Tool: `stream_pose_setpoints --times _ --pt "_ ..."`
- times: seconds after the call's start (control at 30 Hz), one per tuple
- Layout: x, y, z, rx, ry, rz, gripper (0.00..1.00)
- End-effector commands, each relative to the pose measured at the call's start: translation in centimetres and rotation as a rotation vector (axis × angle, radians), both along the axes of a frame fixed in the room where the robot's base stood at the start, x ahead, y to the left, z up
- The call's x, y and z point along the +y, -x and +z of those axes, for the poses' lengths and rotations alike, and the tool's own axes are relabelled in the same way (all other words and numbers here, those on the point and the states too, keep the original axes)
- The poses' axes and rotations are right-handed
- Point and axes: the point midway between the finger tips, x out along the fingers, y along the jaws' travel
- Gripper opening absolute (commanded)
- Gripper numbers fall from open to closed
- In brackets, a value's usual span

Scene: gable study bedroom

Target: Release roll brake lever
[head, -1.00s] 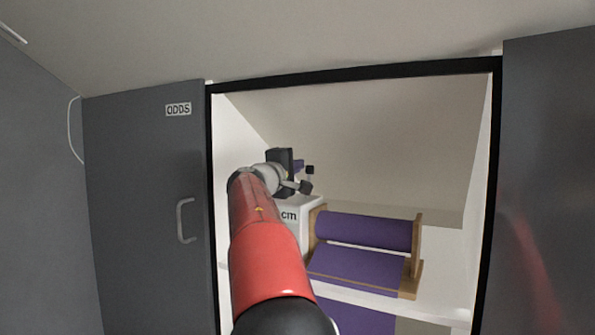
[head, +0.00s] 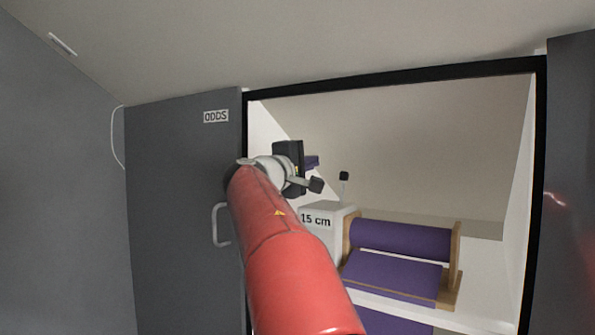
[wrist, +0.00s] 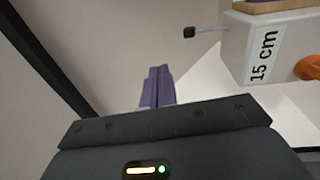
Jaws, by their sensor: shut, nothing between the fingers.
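The brake lever seems to be the thin pale rod with a dark knob (head: 343,176) that stands on top of the white box (head: 327,217) marked "15 cm", beside the purple roll (head: 400,236). In the wrist view the knob (wrist: 190,32) juts out from the box (wrist: 243,48), at the upper right of my fingers. My gripper (head: 313,162) has purple fingers, which show pressed together and empty in the wrist view (wrist: 157,80). It is up and to the left of the knob, with a gap between them. My arm hides part of the box's left side.
The roll sits in a wooden frame (head: 456,258) on a white shelf inside a black-edged opening. An orange knob (wrist: 308,67) is on the box. A grey door (head: 185,190) labelled "ODDS" stands left. The sloped ceiling is overhead; space above the roll is clear.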

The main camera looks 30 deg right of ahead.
Motion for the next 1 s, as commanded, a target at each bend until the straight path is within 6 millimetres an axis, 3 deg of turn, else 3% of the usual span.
stream_pose_setpoints --times 0.23,0.37,0.47,0.57,0.8,1.0 --pt "0.0 0.1 -0.1 -0.001 -0.006 0.002 0.0" --pt "0.6 1.1 -2.3 -0.01 -0.107 0.037 0.0" --pt "2.4 3.1 -6.7 -0.027 -0.3 0.098 0.0" --pt "5.7 6.0 -12.8 -0.04 -0.548 0.161 0.0" --pt "15.5 14.2 -26.3 -0.047 -1.081 0.222 0.0" --pt "23.1 21.4 -35.5 -0.04 -1.442 0.188 0.0"
